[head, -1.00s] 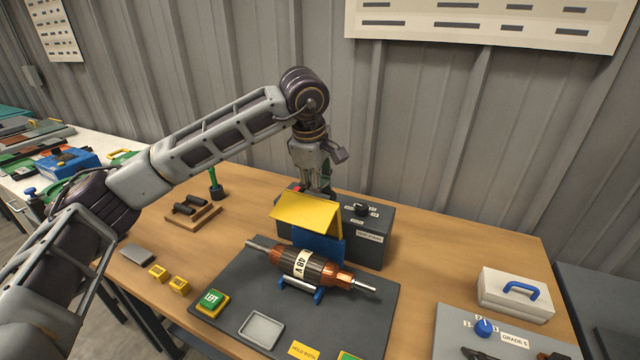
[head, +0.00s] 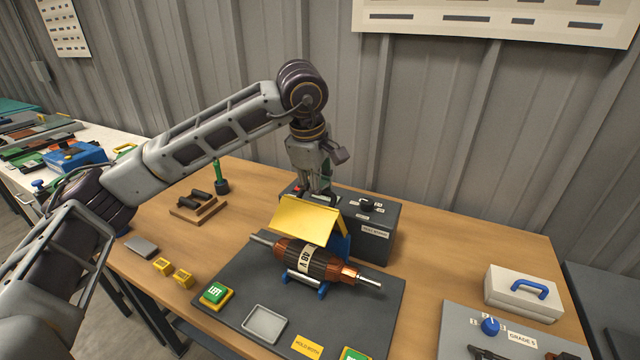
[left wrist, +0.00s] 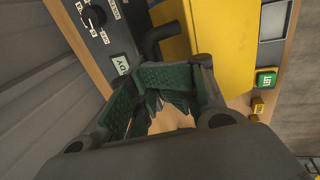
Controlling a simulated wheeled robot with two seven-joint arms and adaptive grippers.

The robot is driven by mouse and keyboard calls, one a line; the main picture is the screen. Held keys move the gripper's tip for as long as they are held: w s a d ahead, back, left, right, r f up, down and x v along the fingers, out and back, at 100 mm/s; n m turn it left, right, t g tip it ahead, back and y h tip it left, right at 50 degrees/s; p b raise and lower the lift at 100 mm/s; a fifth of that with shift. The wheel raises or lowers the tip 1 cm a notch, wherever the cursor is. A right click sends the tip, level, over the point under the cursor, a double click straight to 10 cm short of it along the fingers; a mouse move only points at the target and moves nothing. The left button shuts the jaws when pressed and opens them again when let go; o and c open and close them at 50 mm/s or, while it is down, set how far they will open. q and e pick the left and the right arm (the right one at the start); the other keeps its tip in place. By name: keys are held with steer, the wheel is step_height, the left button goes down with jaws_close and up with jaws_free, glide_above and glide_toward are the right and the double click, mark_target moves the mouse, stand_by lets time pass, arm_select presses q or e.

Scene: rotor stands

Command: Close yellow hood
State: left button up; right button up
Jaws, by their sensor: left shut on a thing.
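The yellow hood (head: 305,218) is a bent sheet that leans forward over the back of the copper and dark rotor (head: 300,257). Its front edge is close above the rotor, and part of a blue support (head: 343,246) shows at its right. My left gripper (head: 320,192) is behind the hood's top edge, pointing down. In the left wrist view the hood (left wrist: 220,45) fills the upper middle, with a dark curved handle (left wrist: 158,38) at its side. My right gripper is out of view.
A grey control box (head: 378,235) with a black knob stands just behind and right of the hood. The dark mat (head: 375,315) holds a green LEFT button (head: 214,294) and a grey tray (head: 264,324). A white case (head: 522,292) with a blue handle stands at right.

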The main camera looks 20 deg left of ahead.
mark_target(306, 211)
arm_select(q)
steer(key=shift+s+a+f, duration=0.1)
steer(key=shift+s, duration=0.2)
steer(key=shift+s, duration=0.1)
steer(key=shift+s+a+f+b, duration=0.1)
steer(key=shift+s+f+b, duration=0.15)
steer(key=shift+s+b, duration=0.25)
steer(key=shift+s+a+f+b, duration=0.1)
steer(key=shift+s+f+b, duration=0.1)
steer(key=shift+s+b, duration=0.3)
steer(key=shift+s, duration=0.1)
steer(key=shift+s+a+f+b, duration=0.15)
steer(key=shift+s+f+b, duration=0.25)
steer(key=shift+s, duration=0.15)
steer(key=shift+s+a+f+b, duration=0.1)
steer(key=shift+s+f+b, duration=0.2)
steer(key=shift+s, duration=0.25)
